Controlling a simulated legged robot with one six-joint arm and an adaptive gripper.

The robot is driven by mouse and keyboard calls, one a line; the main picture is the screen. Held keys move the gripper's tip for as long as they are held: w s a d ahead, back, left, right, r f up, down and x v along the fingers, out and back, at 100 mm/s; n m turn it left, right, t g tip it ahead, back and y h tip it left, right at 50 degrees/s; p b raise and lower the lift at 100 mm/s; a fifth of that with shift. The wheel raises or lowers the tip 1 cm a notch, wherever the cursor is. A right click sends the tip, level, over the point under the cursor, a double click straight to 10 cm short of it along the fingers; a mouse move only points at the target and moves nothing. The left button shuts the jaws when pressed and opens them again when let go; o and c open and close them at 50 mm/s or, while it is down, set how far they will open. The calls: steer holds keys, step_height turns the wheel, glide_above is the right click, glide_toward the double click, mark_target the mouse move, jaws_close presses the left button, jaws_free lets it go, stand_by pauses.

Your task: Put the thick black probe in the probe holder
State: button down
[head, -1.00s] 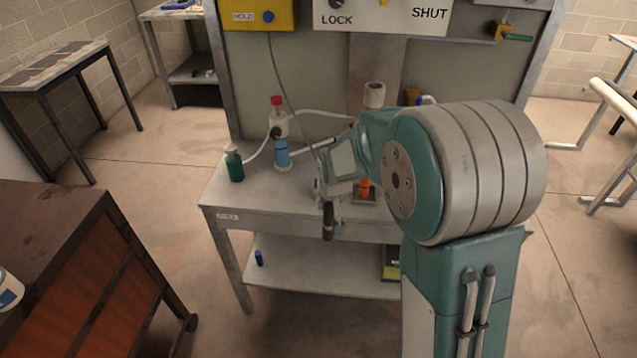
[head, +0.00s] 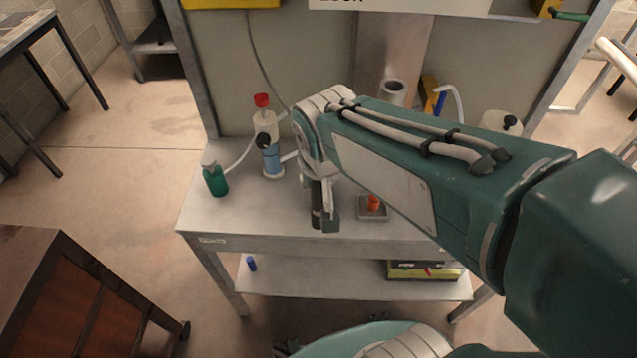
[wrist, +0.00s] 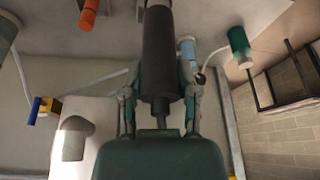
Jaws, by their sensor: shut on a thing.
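The thick black probe (head: 316,214) is between the fingers of my gripper (head: 325,206), over the front part of the workbench. My gripper is shut on it. In the wrist view the probe (wrist: 158,65) runs lengthwise between the two fingers (wrist: 158,90), its narrow end towards the palm. The probe holder is not clearly identifiable. A pale upright cylinder with a dark open top (head: 393,91) stands at the back of the bench, apart from the probe. My arm covers part of the bench's right side.
On the bench (head: 245,218) are a green bottle (head: 216,179), a red-capped bottle (head: 263,117), a blue cylinder (head: 272,163) and an orange piece (head: 373,203) in a small tray (head: 371,215). A white jug (head: 500,125) stands at the right. The front left is clear.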

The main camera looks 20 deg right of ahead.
steer(key=w+d+f, duration=0.4)
steer(key=w+f, duration=0.9)
steer(key=shift+d, duration=0.15)
steer(key=shift+s, duration=0.1)
steer(key=shift+c, duration=1.8)
jaws_free()
